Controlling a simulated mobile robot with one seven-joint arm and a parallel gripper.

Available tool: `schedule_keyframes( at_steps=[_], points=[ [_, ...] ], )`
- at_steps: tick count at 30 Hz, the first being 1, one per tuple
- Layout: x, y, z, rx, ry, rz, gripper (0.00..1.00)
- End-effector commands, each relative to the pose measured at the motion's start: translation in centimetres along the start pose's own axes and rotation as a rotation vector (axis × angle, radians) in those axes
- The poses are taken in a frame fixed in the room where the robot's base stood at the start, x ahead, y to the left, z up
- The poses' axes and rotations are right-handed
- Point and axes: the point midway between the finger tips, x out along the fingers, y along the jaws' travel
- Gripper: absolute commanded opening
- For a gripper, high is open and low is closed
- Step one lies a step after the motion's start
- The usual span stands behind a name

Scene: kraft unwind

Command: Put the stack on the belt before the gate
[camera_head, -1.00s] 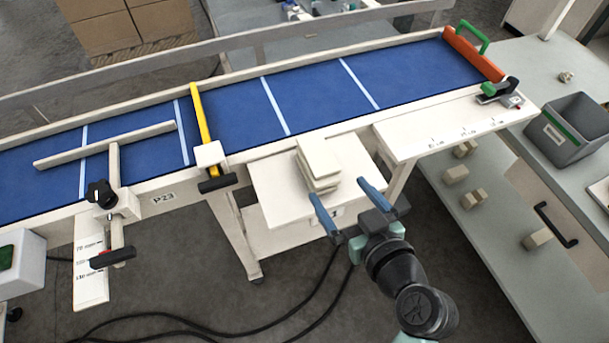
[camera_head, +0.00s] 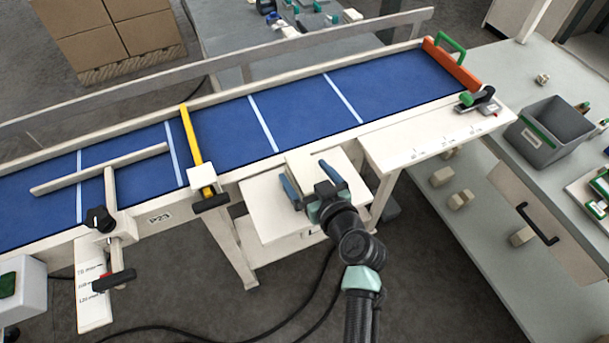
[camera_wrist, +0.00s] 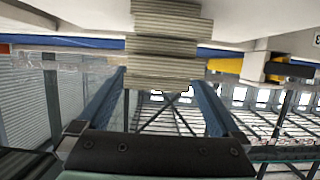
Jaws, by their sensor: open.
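The stack of flat cream pieces (camera_head: 310,164) stands on a small white shelf (camera_head: 262,212) at the belt's near side. In the wrist view the stack (camera_wrist: 166,30) shows as several layers, slightly uneven. My gripper (camera_head: 303,172) is open, its two blue fingers on either side of the stack's near end. In the wrist view the gripper (camera_wrist: 160,77) frames the stack's end with gaps beside it; contact is not visible. The blue belt (camera_head: 300,105) runs behind the shelf. A yellow gate bar (camera_head: 190,135) crosses it, left of the stack.
A wooden guide (camera_head: 100,168) lies over the belt left of the gate. An orange stop (camera_head: 450,64) closes the belt's right end. A white ledge (camera_head: 415,140) lies right of the shelf. A grey bin (camera_head: 550,135) stands on the right bench. The belt right of the gate is clear.

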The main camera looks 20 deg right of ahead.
Motion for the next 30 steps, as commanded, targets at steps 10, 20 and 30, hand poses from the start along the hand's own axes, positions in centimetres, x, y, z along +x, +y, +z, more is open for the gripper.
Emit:
schedule_keyframes(
  at_steps=[10,20,30],
  points=[
    [1.05,0.0,0.05,-0.001,0.0,0.001,1.0],
    [1.02,0.0,0.06,0.0,0.0,0.001,0.51],
    [1.0,0.03,0.0,-0.001,0.001,0.001,0.0]
  ],
)
